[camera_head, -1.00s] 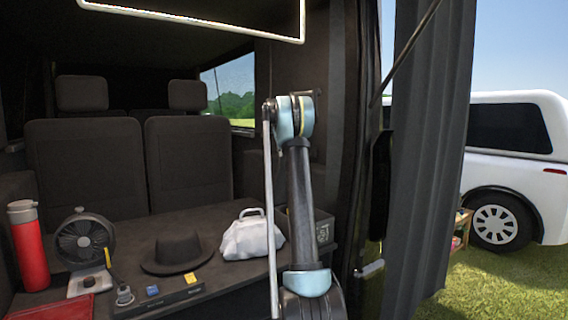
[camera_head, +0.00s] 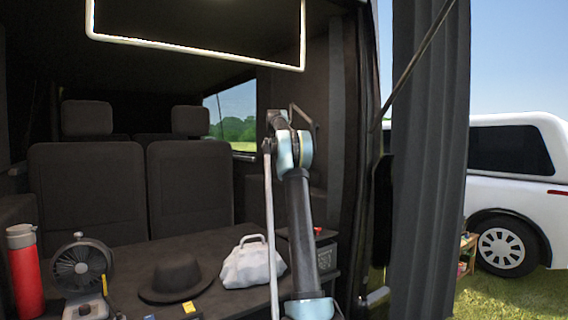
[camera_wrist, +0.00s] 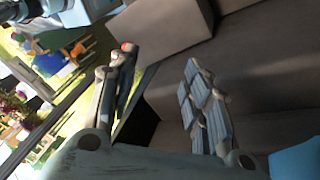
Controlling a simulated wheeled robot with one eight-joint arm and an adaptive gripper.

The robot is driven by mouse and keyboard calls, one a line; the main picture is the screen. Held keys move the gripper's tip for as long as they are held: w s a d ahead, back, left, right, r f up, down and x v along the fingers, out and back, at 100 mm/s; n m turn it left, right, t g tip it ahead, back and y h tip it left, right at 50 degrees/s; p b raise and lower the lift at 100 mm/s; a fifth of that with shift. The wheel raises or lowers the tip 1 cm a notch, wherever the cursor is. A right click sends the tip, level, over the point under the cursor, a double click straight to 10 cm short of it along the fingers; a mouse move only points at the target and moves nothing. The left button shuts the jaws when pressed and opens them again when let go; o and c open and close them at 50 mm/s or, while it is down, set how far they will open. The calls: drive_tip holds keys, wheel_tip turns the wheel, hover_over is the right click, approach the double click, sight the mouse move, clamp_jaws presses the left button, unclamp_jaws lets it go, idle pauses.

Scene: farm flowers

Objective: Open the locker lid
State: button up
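No locker lid can be made out for certain. A dark box (camera_head: 326,252) with a flat top stands at the right of the van's cargo floor, partly hidden behind my arm in the head view. My gripper (camera_wrist: 160,92) shows in the wrist view with its two fingers wide apart and nothing between them. Grey, plain surfaces (camera_wrist: 260,60) lie beyond the fingers. In the head view my gripper cannot be clearly picked out from my upright arm.
On the cargo floor (camera_head: 120,240) are a red bottle (camera_head: 26,278), a fan (camera_head: 82,266), a black hat (camera_head: 176,278) and a white bag (camera_head: 253,262). A dark curtain (camera_head: 425,160) hangs right. A white vehicle (camera_head: 510,185) stands outside on grass.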

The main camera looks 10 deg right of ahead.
drive_tip(key=shift+v, duration=2.65)
drive_tip(key=shift+d, duration=0.1)
drive_tip(key=shift+r, duration=0.1)
